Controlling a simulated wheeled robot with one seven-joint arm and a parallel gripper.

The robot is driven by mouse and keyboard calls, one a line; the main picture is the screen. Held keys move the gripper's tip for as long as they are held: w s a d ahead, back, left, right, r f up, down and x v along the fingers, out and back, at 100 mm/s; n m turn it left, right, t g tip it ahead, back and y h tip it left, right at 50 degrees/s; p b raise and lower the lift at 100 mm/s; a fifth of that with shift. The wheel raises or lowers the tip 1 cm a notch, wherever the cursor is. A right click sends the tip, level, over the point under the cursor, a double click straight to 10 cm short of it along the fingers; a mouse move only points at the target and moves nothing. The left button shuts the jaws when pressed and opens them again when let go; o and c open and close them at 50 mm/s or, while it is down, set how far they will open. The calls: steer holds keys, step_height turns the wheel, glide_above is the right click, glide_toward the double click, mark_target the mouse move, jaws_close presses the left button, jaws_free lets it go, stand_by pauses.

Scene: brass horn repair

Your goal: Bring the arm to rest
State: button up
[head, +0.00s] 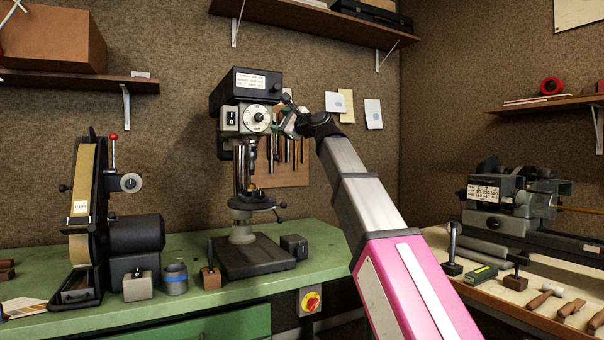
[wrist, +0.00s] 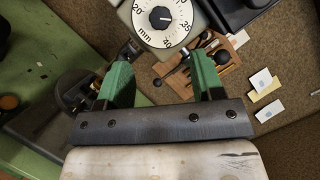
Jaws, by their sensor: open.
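My arm reaches up and away from the lower right in the head view, its grey and pink links extended towards the drill press (head: 245,100). My gripper (head: 291,112) is small there, just right of the press head, partly hidden by my wrist. In the wrist view my gripper (wrist: 160,72) shows two green fingers spread apart, with nothing between them. The drill press dial (wrist: 162,18) shows close beyond the fingers. I cannot tell whether the gripper touches the press.
The green bench (head: 190,310) carries a belt grinder (head: 90,220) at left. A tool board (head: 280,165) hangs behind the press. A lathe-like machine (head: 510,200) and hand tools stand on the right bench (head: 545,318). Shelves hang above.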

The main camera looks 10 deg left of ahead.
steer(key=w+d+f+n+g+h, duration=0.1)
steer(key=w+d+f+n+h, duration=0.3)
steer(key=f, duration=1.2)
steer(key=d+f+g+h, duration=0.2)
steer(key=d+f, duration=0.4)
steer(key=f, duration=1.1)
steer(key=w+d+f+n+g+h, duration=0.1)
steer(key=w+d+f+n+h, duration=0.3)
steer(key=f, duration=1.2)
steer(key=s+d+f+n+g+h, duration=0.1)
steer(key=s+d+f+g+h, duration=0.1)
steer(key=s+d+f, duration=0.65)
steer(key=s+d+f+n+g+h, duration=0.1)
steer(key=s+d+f, duration=0.25)
steer(key=f, duration=0.95)
steer(key=s+d+f+n+g+h, duration=0.3)
steer(key=s+d+f+g, duration=0.1)
steer(key=s+d+f, duration=0.7)
step_height(320, 180, down, 3)
steer(key=shift+s+d+f+n+g, duration=0.2)
steer(key=shift+s+n+g, duration=0.15)
steer(key=shift+s, duration=0.8)
